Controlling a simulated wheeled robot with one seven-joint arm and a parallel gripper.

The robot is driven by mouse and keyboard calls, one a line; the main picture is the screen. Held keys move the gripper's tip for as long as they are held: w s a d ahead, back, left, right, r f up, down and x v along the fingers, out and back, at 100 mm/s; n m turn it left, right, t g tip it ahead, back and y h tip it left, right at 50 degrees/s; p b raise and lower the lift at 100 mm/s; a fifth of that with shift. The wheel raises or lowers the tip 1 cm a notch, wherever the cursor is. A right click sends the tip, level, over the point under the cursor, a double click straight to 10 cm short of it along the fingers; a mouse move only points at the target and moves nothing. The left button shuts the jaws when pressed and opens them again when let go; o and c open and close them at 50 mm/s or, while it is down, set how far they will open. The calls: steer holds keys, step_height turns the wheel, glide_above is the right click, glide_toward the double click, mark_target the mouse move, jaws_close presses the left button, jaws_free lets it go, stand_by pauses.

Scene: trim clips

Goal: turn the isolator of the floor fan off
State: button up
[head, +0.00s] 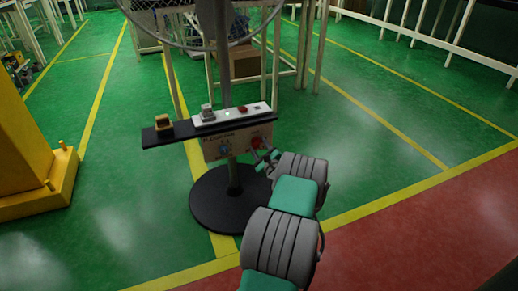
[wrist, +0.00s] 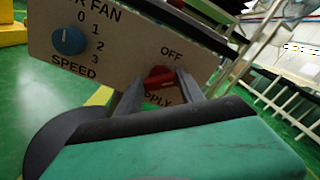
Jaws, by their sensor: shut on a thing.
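The floor fan's cream control panel (head: 225,143) is fixed to its pole below a dark shelf. The red isolator (wrist: 160,76) sits on the panel's right part, with "OFF" printed above it and a partly hidden "SUPPLY" label below. It also shows in the head view (head: 257,142). My gripper (head: 264,156) reaches up to it from the lower right. In the wrist view, its two grey fingers stand on either side of the red handle and are shut on it. The handle's exact angle is hard to tell between the fingers.
A blue speed knob (wrist: 69,41) is left of the isolator on the same panel. The dark shelf (head: 180,132) above carries a white power strip (head: 232,114) and a yellow-black block (head: 163,122). A yellow machine base (head: 35,165) stands left. Green floor is open around the fan's round base (head: 215,205).

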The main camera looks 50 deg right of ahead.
steer(key=n+b, duration=0.1)
steer(key=n, duration=0.1)
steer(key=n+b, duration=0.1)
steer(key=n, duration=0.2)
steer(key=shift+f+n, duration=0.2)
steer(key=shift+n, duration=0.1)
steer(key=shift+n+b, duration=1.15)
steer(key=shift+n, duration=1.15)
steer(key=o, duration=1.4)
steer(key=shift+c, duration=0.2)
steer(key=shift+s+a, duration=0.1)
steer(key=p+v, duration=0.2)
steer(key=v, duration=0.5)
steer(key=shift+s+a, duration=0.15)
steer(key=shift+s, duration=0.1)
